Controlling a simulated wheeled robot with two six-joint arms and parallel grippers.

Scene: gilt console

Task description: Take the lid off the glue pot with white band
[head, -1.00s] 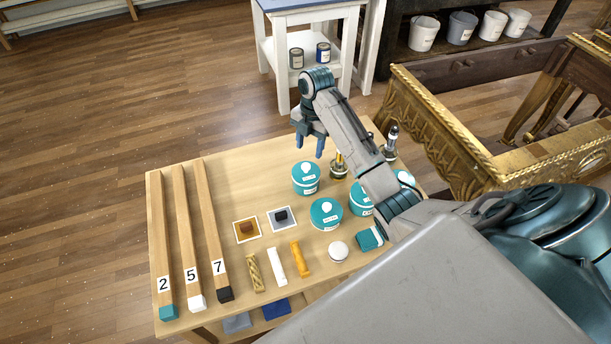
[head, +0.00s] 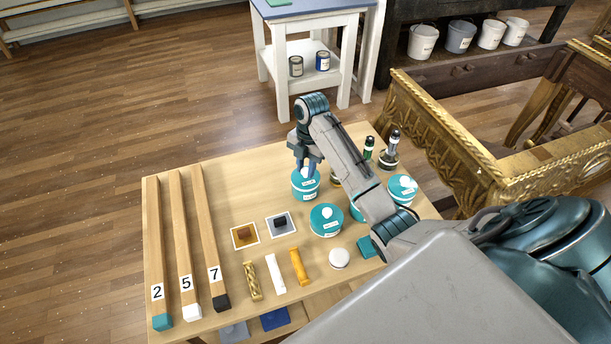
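Several teal tubs with pale knobs and white labels stand on the wooden table. One is back left (head: 305,187), one is in front (head: 326,221), one is at the right (head: 402,188), and another is mostly hidden behind my arm. I cannot tell which has a white band. My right gripper (head: 306,167) points down at the top of the back left tub. Its fingertips are at the lid and hide its knob. I cannot tell whether they are closed on it. The lid sits on the tub. My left gripper is not in view.
Dark-topped bottles (head: 390,150) stand at the table's back right, close to my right arm. Long numbered bars (head: 184,240) lie at the left. Small sticks (head: 275,273), sample squares (head: 281,224) and a white round piece (head: 339,258) lie in front. A gilt frame (head: 440,130) borders the right.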

